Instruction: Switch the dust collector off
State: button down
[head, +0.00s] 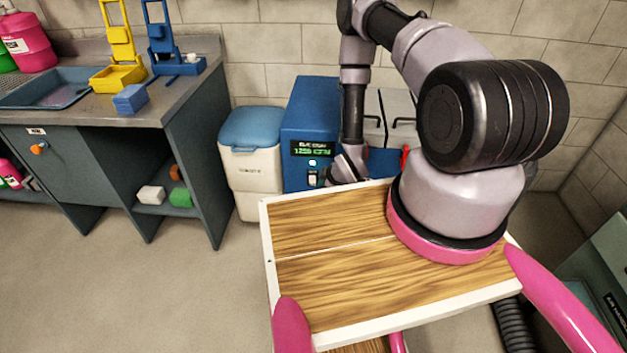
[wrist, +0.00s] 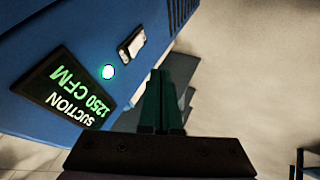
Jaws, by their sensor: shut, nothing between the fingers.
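The dust collector (head: 307,103) is a blue cabinet against the back wall. Its front has a dark display (head: 313,148) with green text, which reads SUCTION 1250 CFM in the wrist view (wrist: 72,88). A round green light (wrist: 108,72) glows beside the display. A small white rocker switch (wrist: 131,43) in a dark frame sits beyond the light; in the head view it shows below the light (head: 312,179). My gripper (wrist: 157,80) is shut and empty, its fingertips close to the switch and light. I cannot tell whether they touch the panel.
A white bin with a blue lid (head: 252,150) stands left of the collector. A wood-topped tray (head: 330,270) with a white rim lies in front of it. A grey workbench (head: 100,110) with a blue sink tray is at the left. Open floor lies at lower left.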

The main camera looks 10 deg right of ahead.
aim_at(310, 176)
jog(key=w+f, duration=0.4)
jog(key=w, duration=0.1)
jog(key=w+a+f, duration=0.1)
jog(key=w+f, duration=0.1)
jog(key=shift+w+f, duration=0.15)
jog(key=shift+w, duration=0.2)
jog(key=shift+w+d, duration=0.15)
jog(key=shift+w, duration=0.5)
jog(key=shift+w+d+r, duration=0.1)
jog(key=shift+w+r, duration=0.1)
jog(key=shift+w, duration=0.15)
jog(key=shift+r, duration=0.85)
